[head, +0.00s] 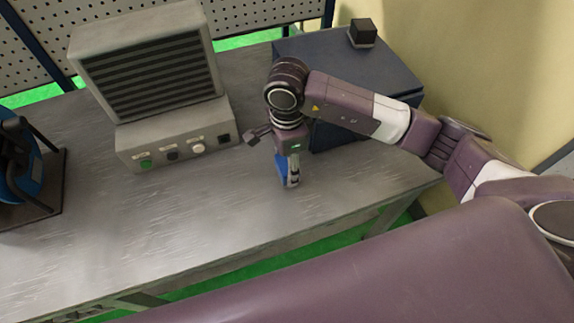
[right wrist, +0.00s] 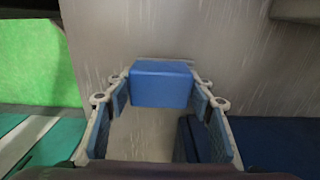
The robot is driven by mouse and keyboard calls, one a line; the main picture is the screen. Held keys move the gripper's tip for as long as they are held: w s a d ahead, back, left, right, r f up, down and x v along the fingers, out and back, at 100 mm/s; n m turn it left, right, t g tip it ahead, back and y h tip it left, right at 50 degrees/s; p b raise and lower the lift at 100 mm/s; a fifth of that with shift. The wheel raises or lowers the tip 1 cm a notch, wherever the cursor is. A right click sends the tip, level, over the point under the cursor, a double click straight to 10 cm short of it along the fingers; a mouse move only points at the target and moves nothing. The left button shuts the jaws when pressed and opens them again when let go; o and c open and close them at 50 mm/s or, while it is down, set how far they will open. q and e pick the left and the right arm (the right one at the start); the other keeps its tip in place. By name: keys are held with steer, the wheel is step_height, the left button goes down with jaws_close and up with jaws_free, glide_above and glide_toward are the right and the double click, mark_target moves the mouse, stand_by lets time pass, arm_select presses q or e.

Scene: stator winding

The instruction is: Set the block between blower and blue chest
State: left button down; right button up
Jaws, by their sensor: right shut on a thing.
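The blue block (head: 280,166) is between the fingers of my right gripper (head: 291,180), which is shut on it. The right wrist view shows the block (right wrist: 161,84) between the two finger pads. It is over the table, between the blower and the blue chest and nearer the front edge; I cannot tell whether it touches the tabletop. The grey blower (head: 150,70), with a dark grille and a button panel, stands left of the gripper. The dark blue chest (head: 385,70) is to the right, partly hidden by my right arm. My left gripper is not in view.
The grey metal table (head: 110,230) is clear at the front and left of the gripper. A small black block (head: 362,32) sits on the chest. A blue reel-like object (head: 25,165) stands at the far left. A perforated panel (head: 260,15) runs behind the table.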

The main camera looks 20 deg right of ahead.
steer(key=shift+f, duration=0.8)
steer(key=shift+f, duration=0.2)
steer(key=o, duration=1.4)
steer(key=shift+r, duration=0.1)
